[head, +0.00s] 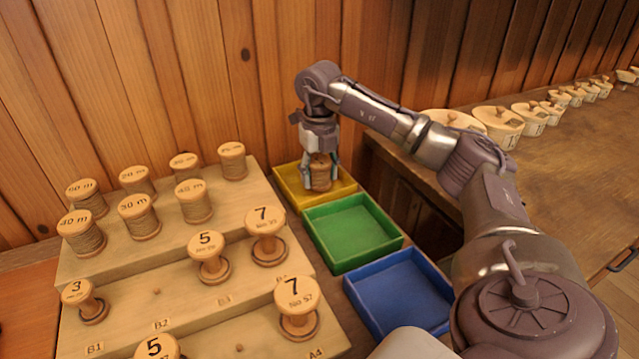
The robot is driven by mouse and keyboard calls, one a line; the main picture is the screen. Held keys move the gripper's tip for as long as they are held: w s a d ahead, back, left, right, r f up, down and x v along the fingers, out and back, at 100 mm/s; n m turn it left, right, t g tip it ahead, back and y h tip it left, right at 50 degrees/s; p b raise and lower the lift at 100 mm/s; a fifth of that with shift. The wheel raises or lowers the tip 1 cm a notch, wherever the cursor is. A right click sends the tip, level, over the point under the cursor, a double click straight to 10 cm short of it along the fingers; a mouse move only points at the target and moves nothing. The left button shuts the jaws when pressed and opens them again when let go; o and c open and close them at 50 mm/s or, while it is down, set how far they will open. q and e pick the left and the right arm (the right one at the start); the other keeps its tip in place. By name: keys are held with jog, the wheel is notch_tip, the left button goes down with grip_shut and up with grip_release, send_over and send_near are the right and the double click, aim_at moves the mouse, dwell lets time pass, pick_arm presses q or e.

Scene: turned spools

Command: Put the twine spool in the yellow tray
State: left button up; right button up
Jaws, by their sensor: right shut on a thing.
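The twine spool (320,178), wooden with brown winding, is held upright by my right gripper (321,168). The gripper's fingers are shut on either side of it. Spool and fingers are within the outline of the yellow tray (287,183), which lies against the wooden wall. I cannot tell whether the spool's base touches the tray floor. My left gripper is not in view.
A green tray (352,231) and a blue tray (401,292) lie in front of the yellow one, both empty. A stepped wooden rack (130,270) with several spools stands at left. A bench (570,170) with lidded wooden pots is at right.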

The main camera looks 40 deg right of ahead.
aim_at(319, 161)
notch_tip(319, 161, down, 3)
jog(key=shift+d+r, duration=0.1)
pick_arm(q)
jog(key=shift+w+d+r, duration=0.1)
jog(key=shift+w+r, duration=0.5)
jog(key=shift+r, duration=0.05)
pick_arm(e)
jog(key=o, duration=1.2)
jog(key=shift+r, duration=0.15)
pick_arm(q)
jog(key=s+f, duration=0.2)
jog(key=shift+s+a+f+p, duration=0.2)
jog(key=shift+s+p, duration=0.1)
jog(key=shift+p, duration=0.1)
pick_arm(e)
notch_tip(319, 161, up, 7)
jog(key=shift+r, duration=0.15)
